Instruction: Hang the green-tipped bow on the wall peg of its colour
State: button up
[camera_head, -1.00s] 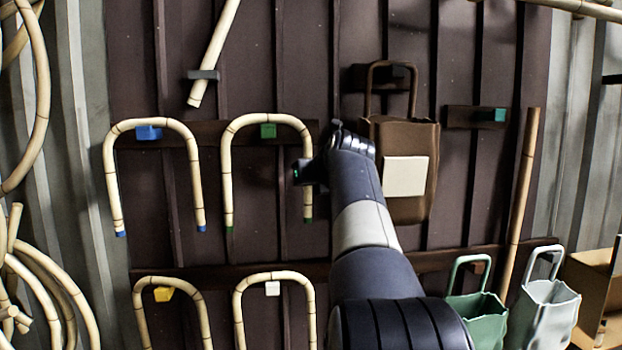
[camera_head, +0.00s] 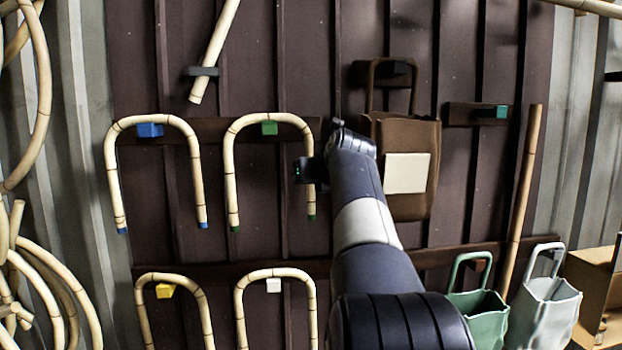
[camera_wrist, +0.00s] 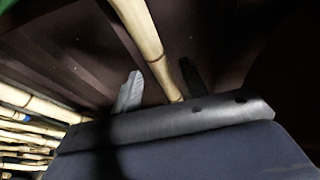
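The green-tipped bow (camera_head: 229,170) is a pale rattan arch with its legs down. Its top passes just over the green wall peg (camera_head: 269,128), which shows inside the arch; whether they touch is hard to tell. In the wrist view the bow's leg (camera_wrist: 143,38) runs between the two fingers of my gripper (camera_wrist: 160,69). The fingers stand apart with a gap beside the leg, so the gripper looks open around it.
A blue-tipped bow (camera_head: 113,180) hangs at the blue peg (camera_head: 150,130) on the left. Lower bows hang at a yellow peg (camera_head: 165,291) and a white peg (camera_head: 273,286). A brown bag (camera_head: 400,140) hangs right of my arm. Rattan coils (camera_head: 60,285) are far left.

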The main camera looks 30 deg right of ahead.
jog(key=b+v, duration=0.2)
jog(key=v, duration=0.8)
jog(key=shift+s+r, duration=0.15)
jog(key=shift+s, duration=0.2)
jog(key=shift+a, duration=0.1)
jog(key=s+a+b, duration=0.1)
jog(key=s+a, duration=0.3)
jog(key=s, duration=0.4)
dwell(0.4)
jog(key=w+d, duration=0.4)
jog(key=w, duration=0.4)
jog(key=shift+p, duration=0.35)
jog(key=shift+s, duration=0.1)
